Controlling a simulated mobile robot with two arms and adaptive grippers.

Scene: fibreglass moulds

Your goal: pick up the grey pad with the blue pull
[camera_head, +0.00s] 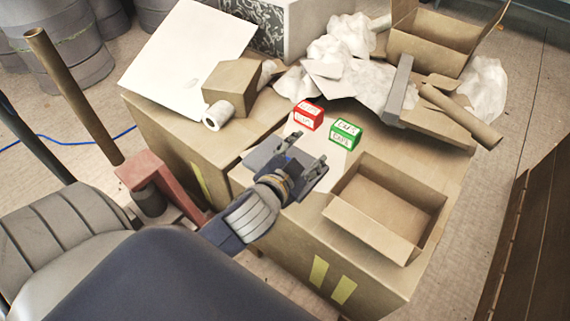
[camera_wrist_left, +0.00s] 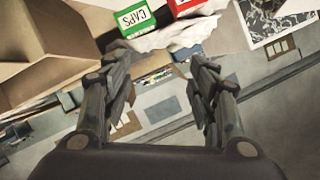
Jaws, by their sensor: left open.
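A flat grey pad (camera_head: 262,155) lies at the near left edge of the carton top, beside white paper. It is partly covered by my left gripper (camera_head: 306,160). In the left wrist view, grey surface (camera_wrist_left: 157,106) shows between and below the open fingers of the left gripper (camera_wrist_left: 163,60). A small blue part (camera_wrist_left: 182,53), perhaps the pull, shows between the fingertips. The gripper is open, with nothing held between its fingers. I cannot tell whether it touches the pad. My right gripper is in neither view.
A red box (camera_head: 308,116) and a green box (camera_head: 345,134) stand just beyond the gripper. An open carton (camera_head: 352,213) is at its right. Crumpled paper (camera_head: 350,75), a grey block (camera_head: 399,88) and a cardboard tube (camera_head: 462,117) crowd the back.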

